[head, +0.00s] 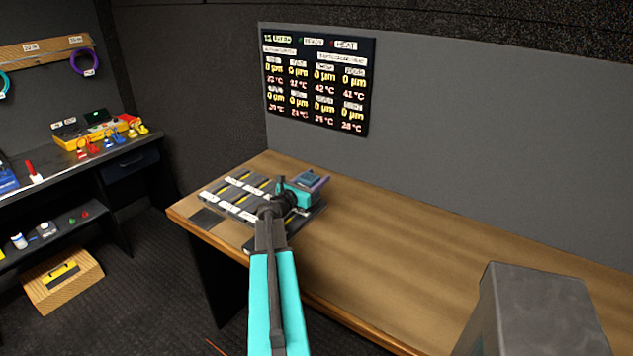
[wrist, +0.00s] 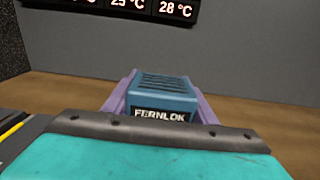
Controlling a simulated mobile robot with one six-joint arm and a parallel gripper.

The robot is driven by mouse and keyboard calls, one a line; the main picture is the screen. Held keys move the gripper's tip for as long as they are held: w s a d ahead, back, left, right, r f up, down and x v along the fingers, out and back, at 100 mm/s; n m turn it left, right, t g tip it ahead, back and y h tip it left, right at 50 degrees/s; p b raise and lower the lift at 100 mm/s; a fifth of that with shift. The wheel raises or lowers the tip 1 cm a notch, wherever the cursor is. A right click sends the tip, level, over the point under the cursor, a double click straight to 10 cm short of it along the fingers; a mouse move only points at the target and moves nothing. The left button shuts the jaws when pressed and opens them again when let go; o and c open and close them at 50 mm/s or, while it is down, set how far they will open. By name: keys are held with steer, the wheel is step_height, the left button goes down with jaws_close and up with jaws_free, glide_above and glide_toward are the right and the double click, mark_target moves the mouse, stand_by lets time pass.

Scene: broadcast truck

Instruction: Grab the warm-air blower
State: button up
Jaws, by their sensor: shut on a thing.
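A blue box-shaped unit with dark vent slots on top and a FERNLOK label, which looks like the warm-air blower (wrist: 163,94), sits upright between the purple fingers of my gripper (wrist: 160,106). My gripper is shut on it, one finger along each side. In the head view the blower (head: 308,177) is small and partly hidden by my gripper (head: 313,184), at the right side of a dark slotted tray (head: 212,199) on the wooden table (head: 400,232). I cannot tell whether the blower touches the surface under it. Its lower front is hidden in the wrist view.
A display board (head: 318,80) with temperatures hangs on the grey wall behind the table. At the left are a dark bench with a yellow unit (head: 90,133) and a wooden box (head: 62,280) on the floor.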

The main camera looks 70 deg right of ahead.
steer(key=shift+r, duration=0.45)
steer(key=a+r+b, duration=0.3)
steer(key=a, duration=1.2)
steer(key=shift+w+a, duration=0.15)
steer(key=shift+a, duration=0.15)
steer(key=shift+w, duration=0.1)
